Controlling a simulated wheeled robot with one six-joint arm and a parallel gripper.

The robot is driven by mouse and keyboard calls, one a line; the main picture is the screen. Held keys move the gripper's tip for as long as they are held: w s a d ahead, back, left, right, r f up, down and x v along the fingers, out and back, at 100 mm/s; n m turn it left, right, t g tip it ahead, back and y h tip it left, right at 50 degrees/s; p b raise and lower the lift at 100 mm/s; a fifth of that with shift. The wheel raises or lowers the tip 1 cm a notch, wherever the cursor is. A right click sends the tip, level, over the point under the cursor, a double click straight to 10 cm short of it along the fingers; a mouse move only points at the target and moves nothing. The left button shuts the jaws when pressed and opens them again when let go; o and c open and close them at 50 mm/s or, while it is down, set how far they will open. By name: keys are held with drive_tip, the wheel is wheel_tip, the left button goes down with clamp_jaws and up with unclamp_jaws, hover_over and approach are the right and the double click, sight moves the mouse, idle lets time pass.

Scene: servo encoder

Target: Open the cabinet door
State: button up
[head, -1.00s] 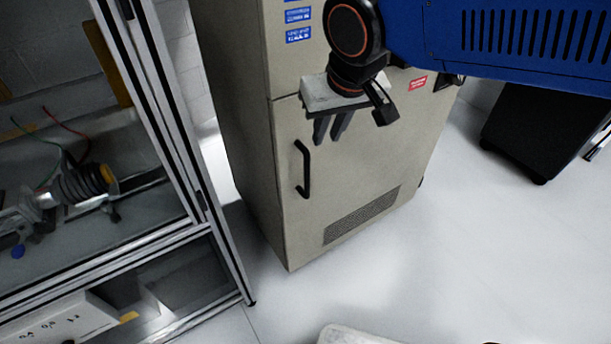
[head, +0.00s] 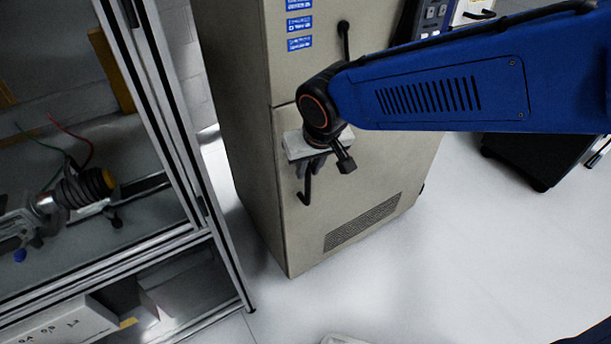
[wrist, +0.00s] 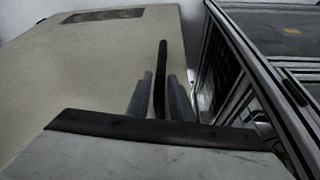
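The beige cabinet (head: 245,60) stands upright, and its lower door (head: 365,190) is closed. The door's black vertical bar handle (head: 306,192) shows only its lower end in the head view; my gripper (head: 312,168) covers the rest. In the wrist view the handle (wrist: 162,60) runs up between the two grey fingers of my gripper (wrist: 160,76). The fingers are parted, one on each side of the handle, with narrow gaps beside it. Whether either finger touches the bar I cannot tell.
A metal-framed workstation (head: 185,150) with wires and a motor-like part stands close on the left. A dark box-shaped unit (head: 530,150) stands to the right, behind my blue arm. The white floor (head: 440,260) in front of the cabinet is mostly clear.

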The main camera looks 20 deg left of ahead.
drive_tip(key=shift+x, duration=2.55)
drive_tip(key=shift+c, duration=0.3)
clamp_jaws()
